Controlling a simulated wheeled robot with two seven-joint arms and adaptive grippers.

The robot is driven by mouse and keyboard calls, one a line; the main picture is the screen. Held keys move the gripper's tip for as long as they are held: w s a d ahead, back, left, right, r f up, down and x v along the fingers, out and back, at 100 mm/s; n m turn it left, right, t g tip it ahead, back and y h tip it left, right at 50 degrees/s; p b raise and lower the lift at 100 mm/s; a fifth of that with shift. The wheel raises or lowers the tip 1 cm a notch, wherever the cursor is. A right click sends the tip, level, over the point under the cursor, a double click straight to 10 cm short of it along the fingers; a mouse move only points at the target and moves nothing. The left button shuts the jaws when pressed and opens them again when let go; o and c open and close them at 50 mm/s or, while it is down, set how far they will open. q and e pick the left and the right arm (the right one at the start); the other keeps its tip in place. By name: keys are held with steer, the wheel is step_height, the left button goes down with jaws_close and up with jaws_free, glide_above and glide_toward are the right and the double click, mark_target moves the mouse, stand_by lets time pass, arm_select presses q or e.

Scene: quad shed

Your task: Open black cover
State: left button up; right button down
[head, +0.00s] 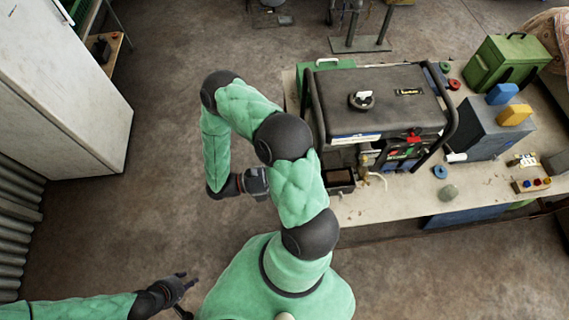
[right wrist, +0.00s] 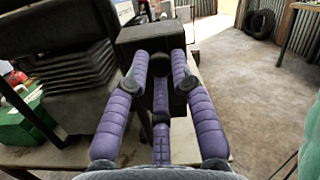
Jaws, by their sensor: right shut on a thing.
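My right gripper's purple fingers (right wrist: 160,75) are closed around a black, box-shaped cover (right wrist: 130,42) in the right wrist view. In the head view my right gripper (head: 256,183) hangs at the end of my bent green arm, left of the generator (head: 380,100) and apart from it. The cover's outline blends with the dark gripper there. On the generator's near left side a black housing (head: 341,190) stands open at the top, with a brownish inside. My left gripper (head: 180,291) is low at the left, empty, its fingers spread.
The generator stands on a pale workbench (head: 400,205). A green can (head: 505,62), a grey box with blue and yellow blocks (head: 480,130) and small parts lie to its right. A white cabinet (head: 65,85) is at far left. Floor between cabinet and bench is clear.

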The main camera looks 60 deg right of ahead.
stand_by(0.4)
steer(key=c, duration=1.1)
jaws_free()
steer(key=shift+o, duration=0.2)
steer(key=v, duration=1.2)
steer(key=shift+f, duration=0.1)
